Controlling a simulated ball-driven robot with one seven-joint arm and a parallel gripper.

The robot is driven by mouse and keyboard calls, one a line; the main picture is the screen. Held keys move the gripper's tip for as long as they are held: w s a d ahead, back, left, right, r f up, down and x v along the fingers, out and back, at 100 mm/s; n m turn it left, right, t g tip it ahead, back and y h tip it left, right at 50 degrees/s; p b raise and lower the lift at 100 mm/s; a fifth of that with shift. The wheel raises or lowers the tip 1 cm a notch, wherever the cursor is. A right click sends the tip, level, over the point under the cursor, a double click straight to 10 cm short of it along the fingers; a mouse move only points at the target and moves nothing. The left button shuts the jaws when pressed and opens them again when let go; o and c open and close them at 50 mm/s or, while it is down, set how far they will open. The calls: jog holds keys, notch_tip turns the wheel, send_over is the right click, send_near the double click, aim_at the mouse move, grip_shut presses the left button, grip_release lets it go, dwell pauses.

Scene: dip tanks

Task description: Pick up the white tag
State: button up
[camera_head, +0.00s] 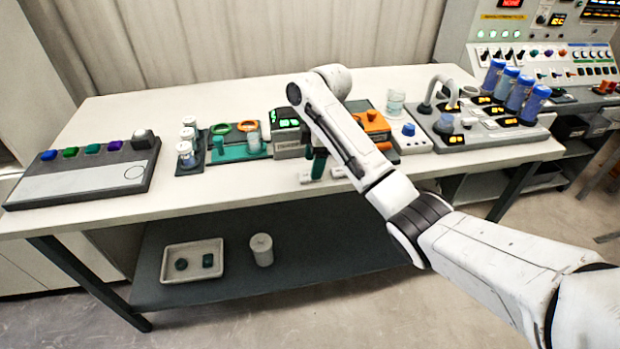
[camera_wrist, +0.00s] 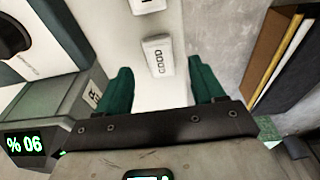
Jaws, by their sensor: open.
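A white tag (camera_wrist: 157,55) with dark lettering lies on the white bench top, in the wrist view just ahead of and between my fingertips. A second white tag (camera_wrist: 147,5) shows at the top edge, partly cut off. In the head view two small white tags, one at the left (camera_head: 305,177) and one at the right (camera_head: 338,172), lie near the bench's front edge. My gripper (camera_wrist: 160,76) is open, its green fingers spread on either side with nothing held. In the head view my gripper (camera_head: 318,163) is low over the bench, partly hidden by my arm.
A device with a green display (camera_wrist: 25,144) stands close to my gripper's left in the wrist view. The bench (camera_head: 235,197) has clear space along its front. Dip tanks with blue cylinders (camera_head: 519,93) stand right; a button panel (camera_head: 85,174) stands left.

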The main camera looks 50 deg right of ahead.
aim_at(304, 177)
jog(key=shift+w+a+f, duration=0.1)
jog(key=shift+a+f, duration=0.05)
jog(key=shift+f, duration=0.7)
jog(key=shift+w+a+f, duration=0.1)
jog(key=shift+a+f, duration=0.05)
jog(key=shift+f, duration=0.65)
jog(key=c, duration=1.1)
jog(key=shift+r, duration=0.1)
